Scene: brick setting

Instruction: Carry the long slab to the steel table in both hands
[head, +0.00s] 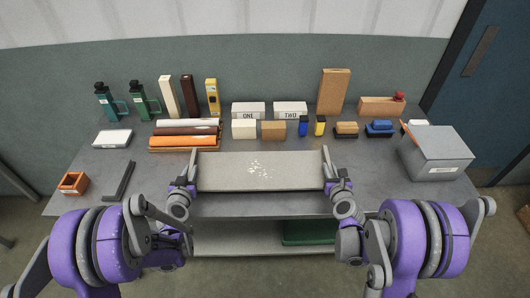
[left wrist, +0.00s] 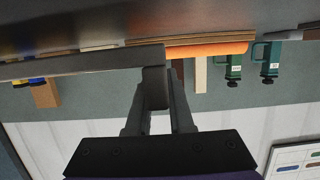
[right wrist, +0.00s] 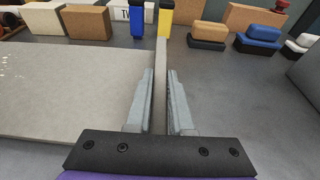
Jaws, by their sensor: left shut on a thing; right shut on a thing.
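The long slab (head: 262,171) is a pale grey board with white specks near its middle. It spans between my two grippers over the front part of the grey table (head: 230,205). My left gripper (head: 192,170) is shut on the slab's left end. In the left wrist view the slab (left wrist: 80,64) runs left from the fingers (left wrist: 158,95). My right gripper (head: 329,168) is shut on the slab's right end. In the right wrist view the slab (right wrist: 70,85) extends left from the fingers (right wrist: 160,95). I cannot tell whether the slab touches the table.
Behind the slab stand several bricks, boxes labelled ONE (head: 248,110) and TWO (head: 290,108), and green bottles (head: 140,98). A grey box (head: 436,152) stands at right, an orange tray (head: 73,183) and dark angle bar (head: 119,182) at left. A green crate (head: 308,232) sits on the lower shelf.

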